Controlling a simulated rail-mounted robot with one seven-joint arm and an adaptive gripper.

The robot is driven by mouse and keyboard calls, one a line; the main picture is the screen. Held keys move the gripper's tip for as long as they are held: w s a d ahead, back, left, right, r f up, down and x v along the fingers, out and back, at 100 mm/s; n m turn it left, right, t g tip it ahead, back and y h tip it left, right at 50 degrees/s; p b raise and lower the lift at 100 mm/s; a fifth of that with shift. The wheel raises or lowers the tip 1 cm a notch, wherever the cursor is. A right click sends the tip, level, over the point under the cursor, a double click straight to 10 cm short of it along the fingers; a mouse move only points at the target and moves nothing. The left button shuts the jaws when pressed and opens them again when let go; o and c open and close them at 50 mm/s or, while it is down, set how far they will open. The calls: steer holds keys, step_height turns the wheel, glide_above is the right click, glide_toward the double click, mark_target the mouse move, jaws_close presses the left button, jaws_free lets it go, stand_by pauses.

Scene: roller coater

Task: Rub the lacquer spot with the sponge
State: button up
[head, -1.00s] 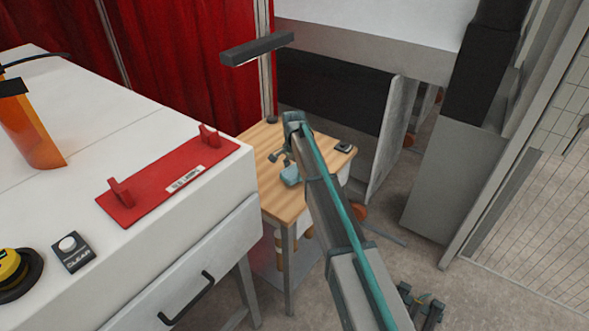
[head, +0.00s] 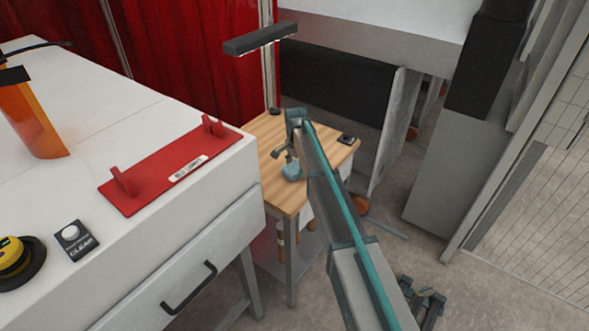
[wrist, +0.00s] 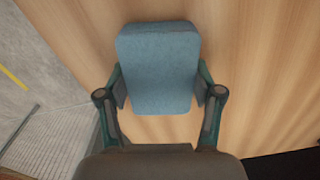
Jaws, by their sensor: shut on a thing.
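The sponge (wrist: 158,65) is a light blue block with rounded corners. My gripper (wrist: 160,90) is shut on it, with one finger pressed against each side. In the head view the sponge (head: 292,172) appears just over the small wooden table (head: 268,133), under my gripper (head: 286,162). I cannot tell whether the sponge touches the wood. No lacquer spot shows in either view.
A white machine (head: 120,118) with a red plate (head: 165,172) stands left of the wooden table. A small dark object (head: 346,139) lies at the table's right edge. A dark lamp bar (head: 260,39) hangs above. A grey cabinet (head: 440,175) stands to the right.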

steer(key=shift+w+d+r, duration=0.15)
steer(key=shift+w, duration=0.1)
steer(key=shift+r+p, duration=1.65)
steer(key=shift+r, duration=2.15)
steer(key=shift+s, duration=0.1)
